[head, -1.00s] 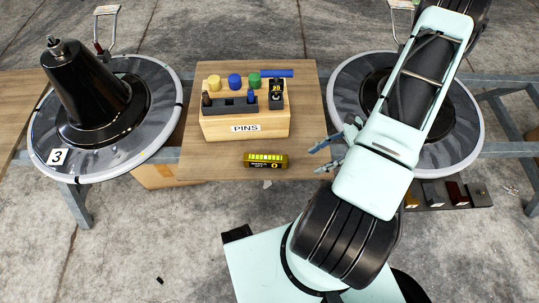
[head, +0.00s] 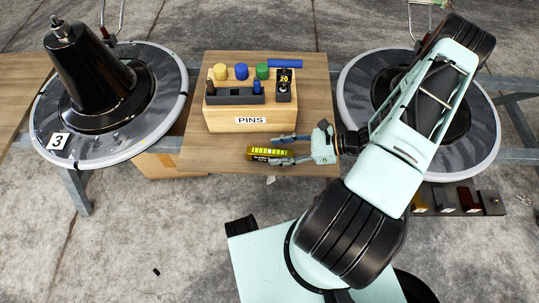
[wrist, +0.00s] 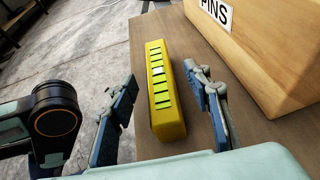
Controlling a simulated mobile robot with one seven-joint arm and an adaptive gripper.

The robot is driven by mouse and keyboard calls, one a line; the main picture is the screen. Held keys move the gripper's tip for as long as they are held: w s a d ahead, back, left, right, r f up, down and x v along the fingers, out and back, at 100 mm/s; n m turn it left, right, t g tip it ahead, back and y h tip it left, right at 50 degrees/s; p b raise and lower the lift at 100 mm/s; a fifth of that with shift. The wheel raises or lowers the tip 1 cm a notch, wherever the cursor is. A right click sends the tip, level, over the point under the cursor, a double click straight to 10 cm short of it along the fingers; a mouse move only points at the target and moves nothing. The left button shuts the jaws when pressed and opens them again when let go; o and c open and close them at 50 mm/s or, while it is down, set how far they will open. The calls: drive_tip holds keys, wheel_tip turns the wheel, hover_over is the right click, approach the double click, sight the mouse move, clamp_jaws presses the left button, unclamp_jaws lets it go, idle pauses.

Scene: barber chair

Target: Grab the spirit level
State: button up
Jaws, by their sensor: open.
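The spirit level (head: 266,153) is a yellow bar with bright green-yellow marks along its top. It lies on the wooden table near the front edge, below the PINS box. In the wrist view the level (wrist: 160,92) runs lengthwise between my two fingers. My gripper (head: 276,150) is open and reaches in from the right, one finger on each side of the level. In the wrist view my gripper (wrist: 161,78) shows a gap between the level and each finger, the right one narrower. The level is not held.
The wooden PINS box (head: 255,121) stands just behind the level, bearing coloured cylinders and a dark block. A blue bar (head: 286,63) sits at its back right. Round black-and-grey chair bases (head: 60,125) flank the wooden table (head: 195,140). Bare tabletop lies left of the level.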

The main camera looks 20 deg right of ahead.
sight(273, 152)
drive_tip(key=x, duration=0.3)
drive_tip(key=shift+a+f+b, duration=0.1)
drive_tip(key=shift+a+b, duration=0.05)
drive_tip(key=shift+b, duration=0.25)
clamp_jaws()
